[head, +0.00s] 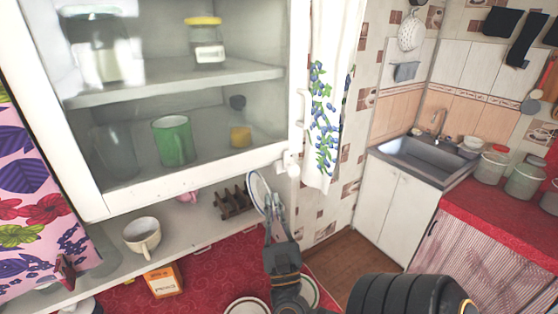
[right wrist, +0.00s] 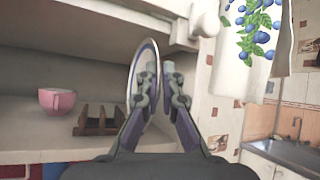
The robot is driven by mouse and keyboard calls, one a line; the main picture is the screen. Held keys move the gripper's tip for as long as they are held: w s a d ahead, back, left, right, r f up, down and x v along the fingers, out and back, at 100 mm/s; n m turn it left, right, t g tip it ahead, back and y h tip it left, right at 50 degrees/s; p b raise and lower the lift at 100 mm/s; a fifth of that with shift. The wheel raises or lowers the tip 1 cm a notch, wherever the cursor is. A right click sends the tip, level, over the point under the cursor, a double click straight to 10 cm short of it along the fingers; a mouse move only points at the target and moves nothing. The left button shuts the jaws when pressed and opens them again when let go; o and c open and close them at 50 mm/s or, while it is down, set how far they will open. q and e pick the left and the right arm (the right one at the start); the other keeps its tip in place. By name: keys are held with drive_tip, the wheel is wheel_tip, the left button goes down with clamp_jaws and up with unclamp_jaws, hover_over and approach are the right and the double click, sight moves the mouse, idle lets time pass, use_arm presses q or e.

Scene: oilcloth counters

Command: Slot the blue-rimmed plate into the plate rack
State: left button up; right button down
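The blue-rimmed plate (head: 259,187) stands on edge in the air at the front of the white shelf. It also shows in the right wrist view (right wrist: 136,72), where its rim passes between the fingers. My right gripper (head: 275,205) is shut on this rim, and its fingers hide part of the plate. The wooden plate rack (head: 234,203) sits on the shelf just left of the plate, and its upright slats show in the right wrist view (right wrist: 100,122). The plate is apart from the rack and higher than it. My left gripper is not in view.
A pink cup (right wrist: 57,100) stands left of the rack, and a cream mug (head: 142,236) farther left. The cabinet bottom (head: 200,180) overhangs the shelf. More plates (head: 247,306) and an orange box (head: 163,280) are on the red counter. A curtain (head: 328,110) hangs to the right.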

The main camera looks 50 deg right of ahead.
sight(253, 185)
drive_tip(key=shift+w+d+f, duration=0.1)
drive_tip(key=shift+w+d, duration=0.2)
drive_tip(key=shift+w, duration=0.6)
drive_tip(key=shift+w+d+f, duration=0.1)
drive_tip(key=shift+w+d, duration=0.15)
drive_tip(key=shift+w, duration=0.6)
drive_tip(key=shift+w+d, duration=0.3)
drive_tip(key=shift+w, duration=0.6)
drive_tip(key=shift+w+d+f+b, duration=0.1)
drive_tip(key=shift+w+d+b, duration=0.2)
drive_tip(key=shift+w, duration=0.65)
drive_tip(key=shift+w+d+f+b, duration=0.1)
drive_tip(key=shift+w+d+b, duration=0.15)
drive_tip(key=shift+w, duration=0.7)
drive_tip(key=shift+f+b, duration=0.65)
drive_tip(key=c, duration=1.4)
unclamp_jaws()
drive_tip(key=shift+c, duration=0.2)
drive_tip(key=shift+s+f, duration=0.1)
drive_tip(key=v, duration=1.1)
drive_tip(key=shift+s+a+f, duration=0.2)
drive_tip(key=shift+s+f, duration=0.05)
